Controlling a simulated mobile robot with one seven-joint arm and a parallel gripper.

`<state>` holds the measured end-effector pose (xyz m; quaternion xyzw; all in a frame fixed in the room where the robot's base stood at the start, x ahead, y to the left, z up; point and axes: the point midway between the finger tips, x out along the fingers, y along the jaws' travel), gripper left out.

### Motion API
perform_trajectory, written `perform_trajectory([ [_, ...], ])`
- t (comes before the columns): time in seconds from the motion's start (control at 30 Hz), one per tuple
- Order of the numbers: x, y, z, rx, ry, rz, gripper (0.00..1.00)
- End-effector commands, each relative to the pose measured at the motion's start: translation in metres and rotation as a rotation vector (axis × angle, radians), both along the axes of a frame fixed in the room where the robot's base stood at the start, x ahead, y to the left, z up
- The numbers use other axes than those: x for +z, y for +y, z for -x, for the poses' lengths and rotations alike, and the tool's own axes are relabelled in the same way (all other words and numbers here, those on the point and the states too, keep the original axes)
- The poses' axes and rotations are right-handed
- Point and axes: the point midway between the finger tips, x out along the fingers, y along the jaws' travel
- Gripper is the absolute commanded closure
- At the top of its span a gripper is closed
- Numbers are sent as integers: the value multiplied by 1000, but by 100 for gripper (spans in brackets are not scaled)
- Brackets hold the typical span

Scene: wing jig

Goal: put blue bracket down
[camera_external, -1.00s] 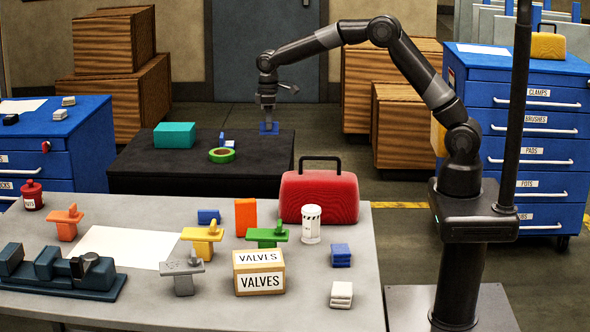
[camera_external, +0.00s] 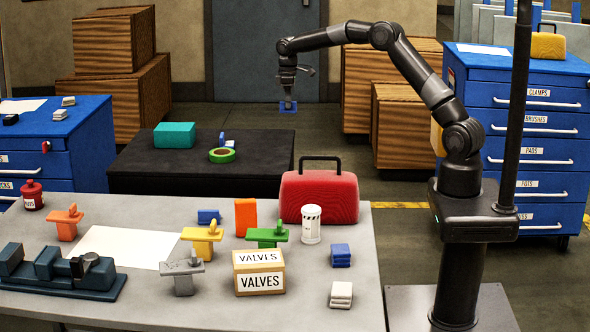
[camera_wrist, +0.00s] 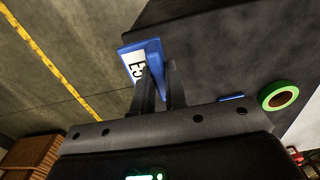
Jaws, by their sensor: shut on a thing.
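My gripper (camera_external: 288,98) is shut on the blue bracket (camera_external: 289,107). It holds the bracket in the air at the far right of the black table (camera_external: 200,178), above its top in the external view. In the wrist view the blue bracket (camera_wrist: 128,50) shows beyond the two fingers (camera_wrist: 158,90), with a white label reading partly "E5". The fingers hide part of it. Another small blue piece stands on the black table near the green tape roll, and its shape is too small to tell.
A green tape roll (camera_external: 222,155) and a teal box (camera_external: 175,135) lie on the black table. A grey bench (camera_external: 205,305) in front holds several coloured brackets, a red case (camera_external: 320,197) and a VALVES box (camera_external: 259,272). The black table's right part is clear.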

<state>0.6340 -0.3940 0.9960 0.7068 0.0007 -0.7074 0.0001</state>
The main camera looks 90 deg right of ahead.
Motion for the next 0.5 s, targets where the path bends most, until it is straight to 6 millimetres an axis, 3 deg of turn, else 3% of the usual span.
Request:
perform_trajectory([
  [0.2,-30,27,-42,4,0,0,100],
  [0.5,-47,38,-62,-1,0,1,100],
])
